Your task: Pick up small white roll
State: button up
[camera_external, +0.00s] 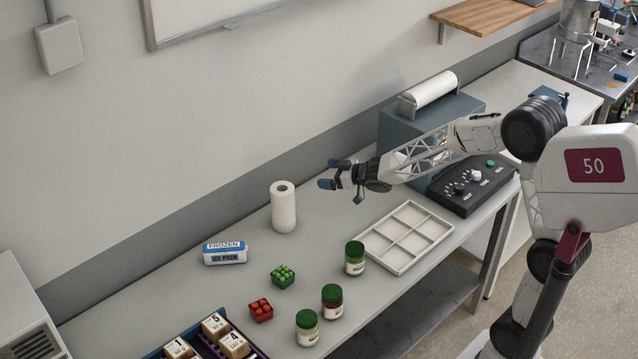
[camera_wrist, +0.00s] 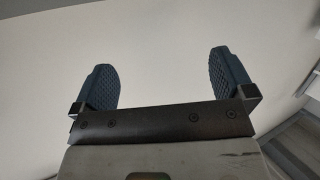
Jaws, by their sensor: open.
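A small white roll (camera_external: 283,207) stands upright on the table toward the wall, left of the sectioned tray. My gripper (camera_external: 328,174) is above the table, up and to the right of the roll and apart from it. In the wrist view my gripper (camera_wrist: 168,80) has its two dark blue padded fingers spread wide with nothing between them. The wrist view shows mostly pale wall, and the roll does not show there. A larger white roll (camera_external: 430,89) lies on its side on top of a blue-grey box.
A white sectioned tray (camera_external: 405,237) lies right of the roll. An ice pack box (camera_external: 225,253), a green fruit punnet (camera_external: 283,276), a red one (camera_external: 261,310) and green-lidded jars (camera_external: 355,258) stand nearer the front. A black control panel (camera_external: 470,187) is at right. The wall is close behind.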

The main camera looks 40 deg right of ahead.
aim_at(285, 193)
jog(key=w+a+f+n+g+y, duration=0.2)
jog(key=w+a+f+n+y, duration=0.1)
jog(key=f+y, duration=0.4)
jog(key=shift+w+a+f+n, duration=0.3)
jog(key=shift+w+a, duration=0.5)
jog(key=shift+a, duration=0.4)
jog(key=shift+x, duration=1.35)
jog(key=shift+r, duration=0.1)
jog(key=shift+x, duration=2.6)
jog(key=c, duration=1.4)
jog(key=shift+c, duration=0.2)
